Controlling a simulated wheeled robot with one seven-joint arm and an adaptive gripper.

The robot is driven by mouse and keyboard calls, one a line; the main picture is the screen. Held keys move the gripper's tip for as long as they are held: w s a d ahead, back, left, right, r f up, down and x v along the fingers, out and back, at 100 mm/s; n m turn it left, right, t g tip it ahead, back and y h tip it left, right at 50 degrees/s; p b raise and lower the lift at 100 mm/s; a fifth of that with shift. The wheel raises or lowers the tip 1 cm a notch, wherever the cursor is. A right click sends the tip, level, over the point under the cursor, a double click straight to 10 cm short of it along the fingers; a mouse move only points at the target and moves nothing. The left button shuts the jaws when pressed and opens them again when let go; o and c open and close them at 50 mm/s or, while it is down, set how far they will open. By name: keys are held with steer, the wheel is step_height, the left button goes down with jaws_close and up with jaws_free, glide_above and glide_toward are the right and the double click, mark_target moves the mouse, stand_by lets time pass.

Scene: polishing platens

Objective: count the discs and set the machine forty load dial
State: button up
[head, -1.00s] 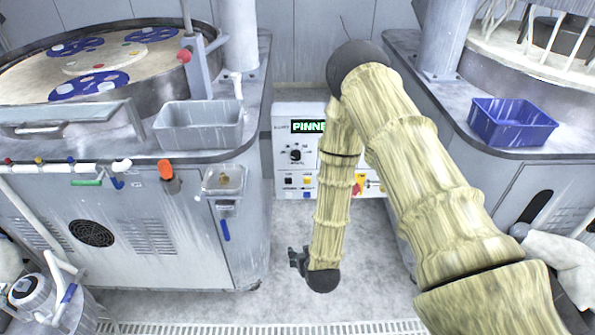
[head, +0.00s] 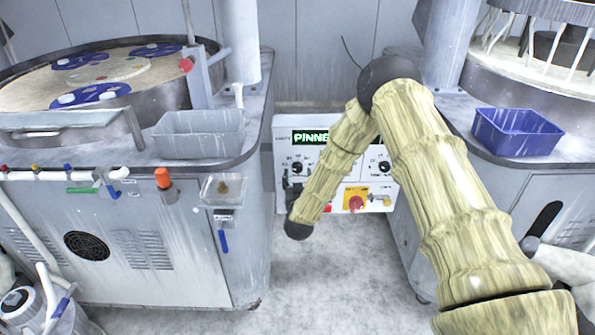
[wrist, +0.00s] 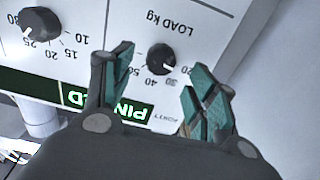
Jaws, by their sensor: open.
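The load dial (wrist: 161,58) is a black knob under the words LOAD kg, upside down in the wrist view. Its white mark seems to point near 30. My gripper (wrist: 161,62) is open, with the dial between its teal-padded fingers in the picture; I cannot tell the depth gap. In the head view the load dial (head: 297,167) is at the panel's left, and my gripper is mostly hidden by my arm. Blue carriers (head: 90,95) with pale discs (head: 67,98) lie on the left machine's platen (head: 35,92).
The control panel (head: 345,180) has a lit green display, partly covered, starting PINNE. A second dial (wrist: 40,24) is beside the load dial. A red knob (head: 355,203) sits on a yellow plate. A grey bin (head: 198,135) and blue bin (head: 517,132) stand on the machines either side.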

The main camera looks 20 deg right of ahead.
mark_target(297, 170)
steer(key=shift+x, duration=2)
steer(key=shift+f, duration=0.1)
steer(key=c, duration=1)
